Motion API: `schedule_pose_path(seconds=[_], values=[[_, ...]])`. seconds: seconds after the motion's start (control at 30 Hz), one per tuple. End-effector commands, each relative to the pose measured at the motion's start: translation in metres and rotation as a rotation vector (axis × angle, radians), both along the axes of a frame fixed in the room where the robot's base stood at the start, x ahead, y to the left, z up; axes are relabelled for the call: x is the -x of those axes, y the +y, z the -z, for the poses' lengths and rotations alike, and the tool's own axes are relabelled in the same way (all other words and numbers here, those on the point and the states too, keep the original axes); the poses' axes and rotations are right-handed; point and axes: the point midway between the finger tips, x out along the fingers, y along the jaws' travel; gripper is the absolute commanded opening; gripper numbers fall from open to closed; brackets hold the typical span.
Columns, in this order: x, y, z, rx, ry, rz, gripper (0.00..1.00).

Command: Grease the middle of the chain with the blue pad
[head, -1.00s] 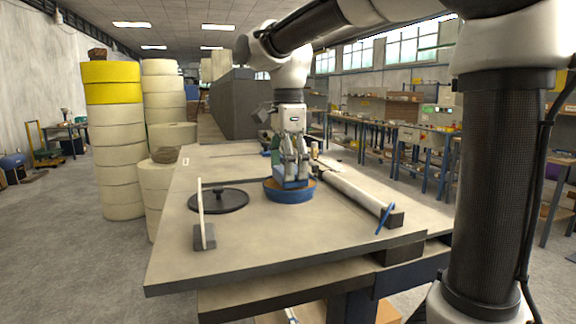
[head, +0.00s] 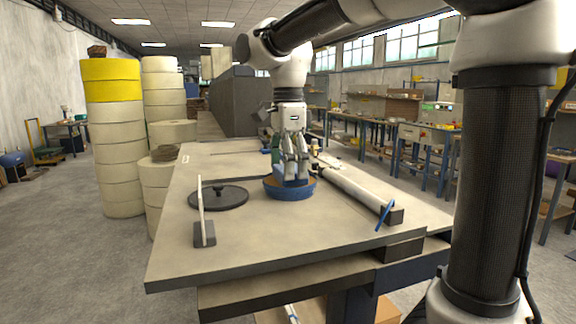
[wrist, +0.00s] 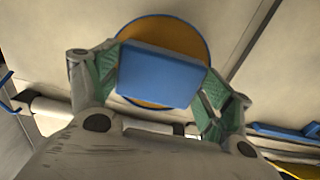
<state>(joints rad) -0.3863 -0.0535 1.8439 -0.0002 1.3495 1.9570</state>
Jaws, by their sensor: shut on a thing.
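My gripper (head: 296,168) is shut on the blue pad (wrist: 160,76), which sits between its green-lined fingers in the wrist view. The pad is at a round blue tub (head: 290,192) on the table. The tub's orange-brown contents (wrist: 175,35) show behind the pad in the wrist view. The pad's lower side is hidden, so I cannot tell whether it touches the contents. I cannot make out a chain in these views.
A round black lid with a knob (head: 218,197) lies left of the tub. A thin white upright piece in a dark stand (head: 204,234) is nearer on the table. A long pale roller (head: 352,190) lies to the right. The front tabletop (head: 290,245) is clear.

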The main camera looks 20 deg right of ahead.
Motion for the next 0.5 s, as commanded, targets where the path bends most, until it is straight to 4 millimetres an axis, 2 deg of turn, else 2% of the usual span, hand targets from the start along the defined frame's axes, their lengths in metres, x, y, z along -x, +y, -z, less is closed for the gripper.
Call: schedule_pose_path(seconds=[0.27,0.5], values=[[0.0,0.0,0.0,0.001,0.004,0.0,0.61],[0.0,0.0,-0.02,0.0,0.001,0.0,0.61]])
